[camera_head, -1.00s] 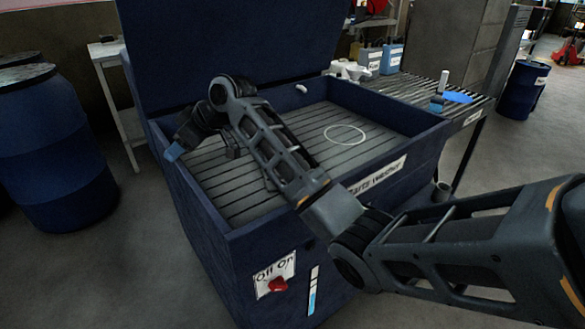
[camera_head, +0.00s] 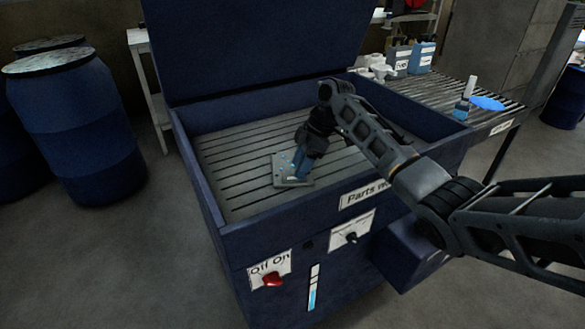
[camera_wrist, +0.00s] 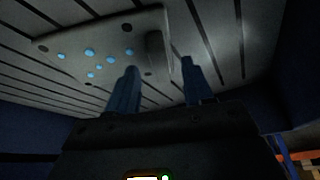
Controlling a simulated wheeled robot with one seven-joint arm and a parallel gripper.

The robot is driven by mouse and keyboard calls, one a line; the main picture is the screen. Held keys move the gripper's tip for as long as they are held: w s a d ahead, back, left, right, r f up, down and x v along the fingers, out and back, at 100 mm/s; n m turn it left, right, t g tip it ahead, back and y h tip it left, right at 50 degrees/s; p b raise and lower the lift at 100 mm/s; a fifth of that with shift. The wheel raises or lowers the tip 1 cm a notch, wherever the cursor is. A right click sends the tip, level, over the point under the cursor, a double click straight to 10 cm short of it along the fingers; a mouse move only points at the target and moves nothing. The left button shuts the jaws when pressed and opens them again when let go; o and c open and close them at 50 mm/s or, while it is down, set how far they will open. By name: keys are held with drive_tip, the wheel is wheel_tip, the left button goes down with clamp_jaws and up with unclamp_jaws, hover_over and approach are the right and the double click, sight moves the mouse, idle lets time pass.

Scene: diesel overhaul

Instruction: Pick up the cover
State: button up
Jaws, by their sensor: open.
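The cover (camera_head: 283,172) is a pale grey plate with blue spots on it. It lies flat on the slatted floor of the parts washer, toward the front. In the wrist view the cover (camera_wrist: 82,52) shows several blue spots, dark holes near its corners and a raised grey part near its right edge. My gripper (camera_head: 298,172) is at the cover's right side. In the wrist view my gripper (camera_wrist: 158,75) has its two blue fingers apart, with the cover's right edge appearing between them. I cannot tell whether a finger touches it.
The parts washer (camera_head: 222,195) has raised walls around the slats and an open lid (camera_head: 250,45) behind. A red switch (camera_head: 272,279) is on its front. Blue drums (camera_head: 85,125) stand left. A roller table (camera_head: 445,98) with bottles stands right.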

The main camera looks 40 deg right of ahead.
drive_tip(key=shift+x, duration=1.5)
drive_tip(key=shift+a, duration=0.1)
drive_tip(key=shift+c, duration=0.2)
clamp_jaws()
drive_tip(key=shift+w+r, duration=0.1)
drive_tip(key=shift+r, duration=0.05)
